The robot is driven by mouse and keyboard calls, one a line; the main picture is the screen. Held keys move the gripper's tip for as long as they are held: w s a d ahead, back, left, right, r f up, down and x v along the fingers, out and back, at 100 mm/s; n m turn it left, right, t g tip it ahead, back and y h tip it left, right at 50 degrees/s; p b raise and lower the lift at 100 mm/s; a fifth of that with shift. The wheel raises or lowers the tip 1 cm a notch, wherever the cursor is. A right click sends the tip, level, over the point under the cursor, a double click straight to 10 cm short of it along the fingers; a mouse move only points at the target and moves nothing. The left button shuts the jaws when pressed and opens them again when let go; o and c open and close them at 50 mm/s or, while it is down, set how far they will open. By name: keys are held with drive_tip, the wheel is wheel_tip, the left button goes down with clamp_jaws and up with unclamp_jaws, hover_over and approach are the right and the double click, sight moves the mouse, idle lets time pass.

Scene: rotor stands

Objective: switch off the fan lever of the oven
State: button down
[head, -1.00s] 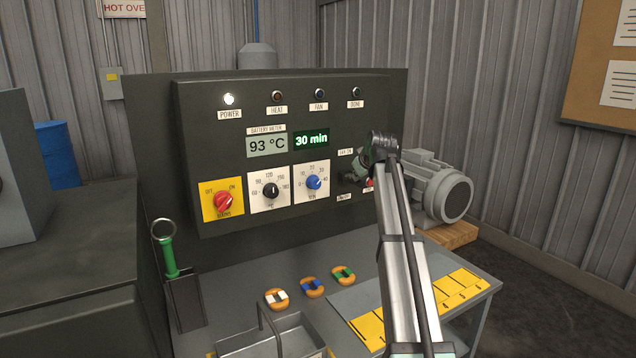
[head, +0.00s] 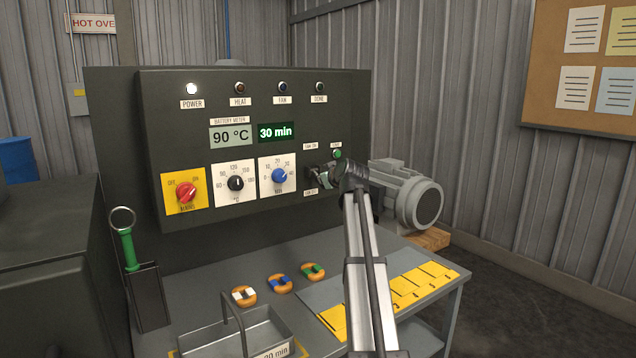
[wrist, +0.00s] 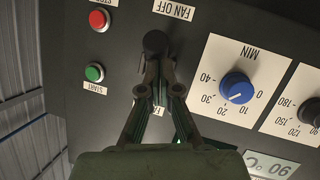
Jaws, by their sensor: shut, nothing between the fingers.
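The fan lever's round black knob (wrist: 155,42) shows in the wrist view just beside the FAN OFF label (wrist: 173,9). That view is upside down, so the lever points down on the panel. My gripper (wrist: 154,66) is shut and empty, its fingertips right at the knob; whether they touch it I cannot tell. In the head view my gripper (head: 328,180) is at the lower part of the lever area, on the right side of the oven panel (head: 200,135). The FAN lamp (head: 283,87) looks dark and the POWER lamp (head: 192,89) is lit.
The green START button (wrist: 94,72) and red STOP button (wrist: 98,20) are beside the lever. The blue minute knob (wrist: 237,88) is on its other side. A grey motor (head: 405,195) stands right of the panel. A tray (head: 240,335) stands on the bench below.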

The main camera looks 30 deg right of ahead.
drive_tip(key=shift+s+f, duration=0.1)
drive_tip(key=shift+f, duration=0.1)
drive_tip(key=w+r+v, duration=0.1)
drive_tip(key=r+v, duration=0.1)
drive_tip(key=v, duration=1.1)
drive_tip(key=shift+a, duration=0.35)
drive_tip(key=shift+s, duration=0.1)
